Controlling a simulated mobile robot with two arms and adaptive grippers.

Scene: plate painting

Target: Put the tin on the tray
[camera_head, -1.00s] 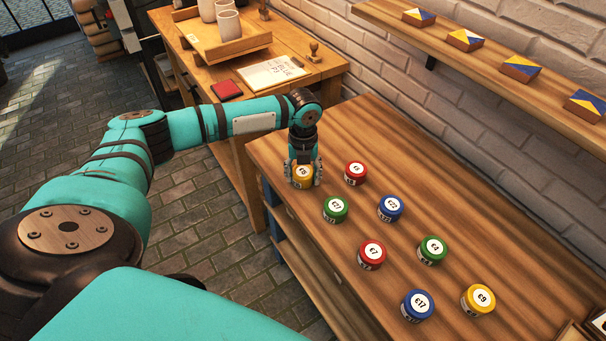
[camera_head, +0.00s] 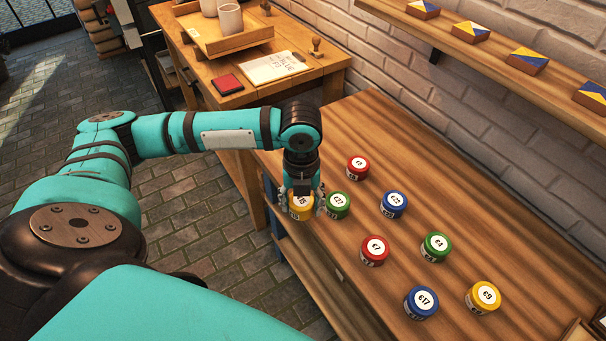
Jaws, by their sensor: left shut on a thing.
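My left gripper (camera_head: 301,204) points down and is shut on a yellow tin (camera_head: 301,212) with a white label, near the left edge of the table. I cannot tell whether this tin is clear of the tabletop. A green tin (camera_head: 338,204) is just right of the gripper, very close to its finger. A wooden tray (camera_head: 232,49) stands on the farther bench at the top, holding pale cups. My right gripper is not in view.
Other tins stand on the table (camera_head: 330,265): red (camera_head: 357,169), blue (camera_head: 394,204), another red (camera_head: 375,250), and more at the lower right. A red pad (camera_head: 227,85), paper (camera_head: 272,68) and stamp (camera_head: 317,49) lie by the tray. A wall shelf (camera_head: 465,52) runs above.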

